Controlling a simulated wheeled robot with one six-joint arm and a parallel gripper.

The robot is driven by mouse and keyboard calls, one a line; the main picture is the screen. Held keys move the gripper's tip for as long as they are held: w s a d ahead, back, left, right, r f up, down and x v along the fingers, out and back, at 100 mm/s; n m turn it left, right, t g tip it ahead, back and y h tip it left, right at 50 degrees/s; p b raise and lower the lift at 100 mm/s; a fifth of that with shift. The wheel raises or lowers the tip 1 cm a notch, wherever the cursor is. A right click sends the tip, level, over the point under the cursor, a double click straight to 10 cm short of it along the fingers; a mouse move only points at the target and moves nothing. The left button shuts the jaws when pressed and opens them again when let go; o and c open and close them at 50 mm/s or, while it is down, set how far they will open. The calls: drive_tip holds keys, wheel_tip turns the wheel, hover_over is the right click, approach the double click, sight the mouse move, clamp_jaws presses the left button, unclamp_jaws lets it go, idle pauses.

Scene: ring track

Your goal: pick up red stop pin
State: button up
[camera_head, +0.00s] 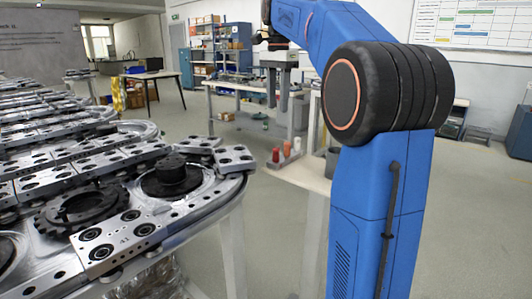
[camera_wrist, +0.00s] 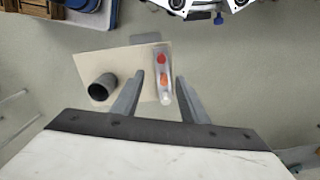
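The red stop pin (camera_head: 276,154) stands on the small side table (camera_head: 299,177), at its edge toward the track. In the wrist view the red pin (camera_wrist: 161,59) is the top one in a row, with an orange pin (camera_wrist: 162,77) below it and a pale one (camera_wrist: 165,98) at the bottom, on a narrow pale holder. My gripper (camera_head: 277,106) is high above the table, fingers pointing down. In the wrist view my gripper (camera_wrist: 160,79) is open and empty, its fingers wide apart on either side of the row, well above it.
A dark grey cup (camera_wrist: 102,87) stands on the side table left of the pins in the wrist view; my arm partly hides it in the head view. The metal ring track (camera_head: 190,205) lies left of the table. A workbench (camera_head: 240,88) and shelves stand behind.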

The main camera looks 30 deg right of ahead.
sight(276, 148)
wheel_tip(276, 148, down, 12)
drive_tip(key=shift+r, duration=0.1)
drive_tip(key=shift+w+a+f, duration=0.1)
drive_tip(key=shift+f, duration=1.3)
drive_tip(key=shift+w+f, duration=0.1)
drive_tip(key=shift+f, duration=1.25)
clamp_jaws()
